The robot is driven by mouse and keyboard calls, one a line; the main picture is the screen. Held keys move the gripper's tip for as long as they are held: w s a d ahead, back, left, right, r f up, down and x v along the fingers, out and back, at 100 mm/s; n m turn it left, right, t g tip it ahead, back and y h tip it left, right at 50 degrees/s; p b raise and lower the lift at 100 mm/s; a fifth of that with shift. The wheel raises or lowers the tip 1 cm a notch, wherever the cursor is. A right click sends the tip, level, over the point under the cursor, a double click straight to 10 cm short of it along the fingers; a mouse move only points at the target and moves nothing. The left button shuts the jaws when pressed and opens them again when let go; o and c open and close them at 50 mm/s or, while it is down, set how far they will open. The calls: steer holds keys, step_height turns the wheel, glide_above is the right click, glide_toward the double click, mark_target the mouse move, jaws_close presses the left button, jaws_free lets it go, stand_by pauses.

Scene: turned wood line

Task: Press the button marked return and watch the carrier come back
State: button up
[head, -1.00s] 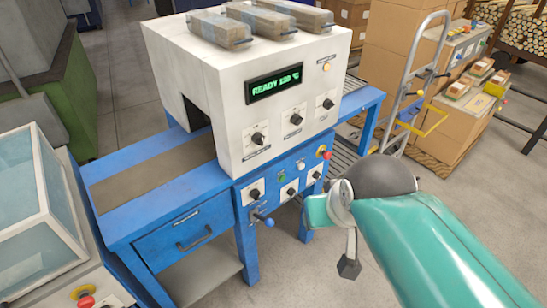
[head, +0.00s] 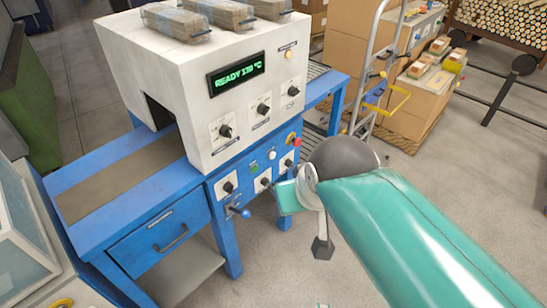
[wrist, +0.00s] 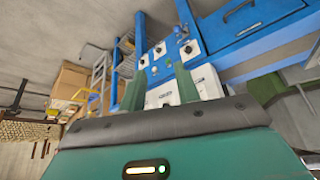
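A white machine (head: 200,85) with a green lit display (head: 236,73) reading READY stands on a blue bench (head: 125,235). The blue front panel (head: 240,180) carries dark knobs, a green button (head: 253,169), a white button (head: 272,155), a red mushroom button (head: 296,141) and a blue-handled lever (head: 240,211). The button labels are too small to read, so I cannot tell which is marked return. No carrier can be made out. My gripper (wrist: 160,70) is open and empty, its two green fingers apart, pointing towards the panel without visible contact.
A brown belt strip (head: 125,180) runs into the machine's opening. Wrapped blocks (head: 177,20) lie on top. A hand truck (head: 372,75) and cartons (head: 410,108) stand behind right. A glass-sided cabinet (head: 20,230) is at left. Floor (head: 470,170) at right is clear.

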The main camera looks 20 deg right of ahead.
jaws_close()
stand_by(1.4)
